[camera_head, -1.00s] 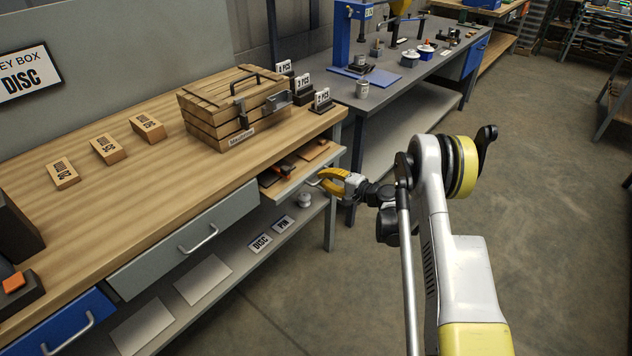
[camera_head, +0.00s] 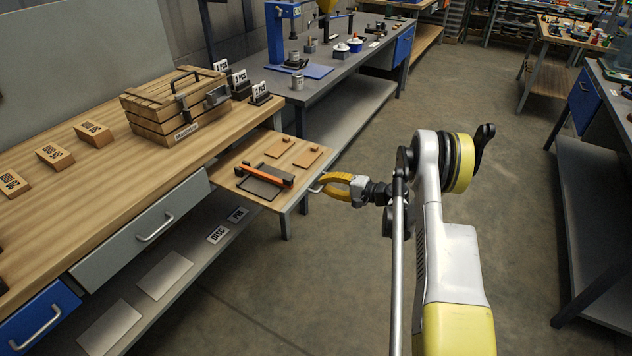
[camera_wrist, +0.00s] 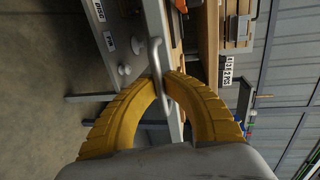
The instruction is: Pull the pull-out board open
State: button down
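The pull-out board (camera_head: 302,177) is a wooden shelf sticking well out from under the workbench top at its right end. On it lie a black tool or frame with an orange bar (camera_head: 264,174) and two small wooden plates (camera_head: 307,157). Its metal handle (camera_head: 314,189) is on the front edge and shows in the wrist view as a grey bar (camera_wrist: 156,58). My gripper (camera_head: 322,184) has yellow fingers; in the wrist view their tips (camera_wrist: 165,82) close around the handle bar. The exact contact is partly hidden by the fingers.
A slatted wooden box (camera_head: 160,115) and labelled blocks stand on the workbench (camera_head: 95,190). A closed grey drawer (camera_head: 125,240) is left of the board. A grey table (camera_head: 330,75) with a blue press stands behind. Open floor (camera_head: 470,130) lies to the right.

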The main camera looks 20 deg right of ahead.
jog(key=shift+s+d, duration=0.35)
jog(key=shift+s, duration=0.2)
jog(key=c, duration=1.5)
grip_release()
jog(key=shift+d, duration=0.1)
jog(key=v, duration=1.2)
